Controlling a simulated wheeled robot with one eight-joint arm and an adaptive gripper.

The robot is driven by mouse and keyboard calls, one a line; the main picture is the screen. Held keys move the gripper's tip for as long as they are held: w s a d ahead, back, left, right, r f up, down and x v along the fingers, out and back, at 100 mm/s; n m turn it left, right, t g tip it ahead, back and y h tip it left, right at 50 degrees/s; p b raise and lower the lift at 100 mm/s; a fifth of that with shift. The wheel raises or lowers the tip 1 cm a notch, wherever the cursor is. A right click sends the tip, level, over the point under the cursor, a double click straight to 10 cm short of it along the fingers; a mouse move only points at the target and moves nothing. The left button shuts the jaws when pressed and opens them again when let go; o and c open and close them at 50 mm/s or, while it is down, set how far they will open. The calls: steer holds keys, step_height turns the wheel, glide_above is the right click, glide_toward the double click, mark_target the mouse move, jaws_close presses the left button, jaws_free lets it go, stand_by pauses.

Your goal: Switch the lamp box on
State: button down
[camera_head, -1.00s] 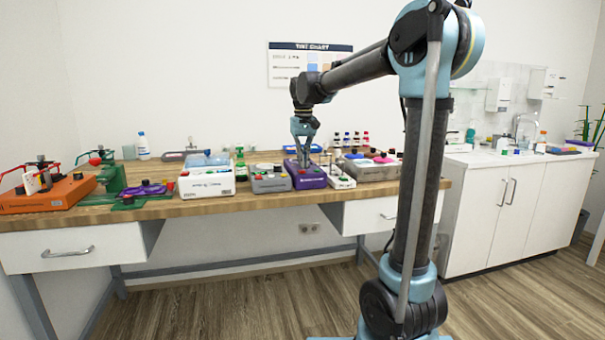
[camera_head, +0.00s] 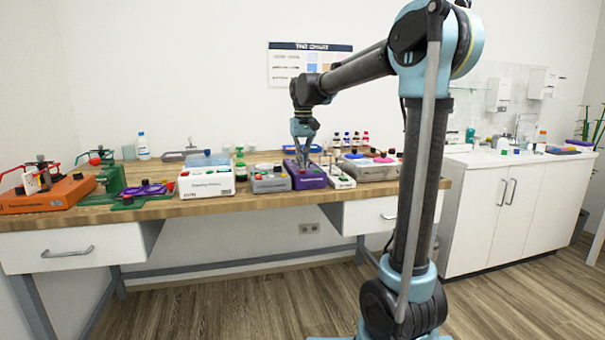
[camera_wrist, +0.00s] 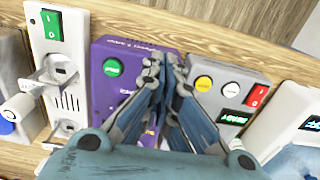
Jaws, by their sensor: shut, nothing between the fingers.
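My gripper (camera_head: 303,166) is shut and empty, pointing down over a purple box (camera_head: 311,180) on the wooden bench. In the wrist view the shut fingertips (camera_wrist: 163,62) lie in front of the right part of the purple box (camera_wrist: 105,88), to the right of its round green button (camera_wrist: 113,67). My fingers hide part of its top. I cannot tell whether the fingertips touch it. No lamp label is readable, so I cannot tell for sure which box is the lamp box.
A grey box (camera_wrist: 215,77) with a yellow button, a white button and a red switch stands close on one side. A white box (camera_wrist: 65,60) with a green rocker switch stands close on the other. An orange device (camera_head: 45,196) is at the far left.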

mark_target(303, 174)
steer(key=shift+f, duration=0.8)
stand_by(0.6)
step_height(303, 174, up, 7)
stand_by(1.0)
steer(key=s+d+f, duration=0.5)
steer(key=s+d, duration=0.4)
steer(key=s+d+f+m+t, duration=0.1)
steer(key=s+d+f, duration=0.5)
steer(key=s+f, duration=0.5)
steer(key=s+d+f+m+t, duration=0.1)
steer(key=s+d+f, duration=0.5)
steer(key=s+f, duration=0.6)
steer(key=shift+d+f+m, duration=0.2)
steer(key=shift+d+m, duration=0.2)
steer(key=shift+m, duration=0.1)
steer(key=shift+w, duration=0.15)
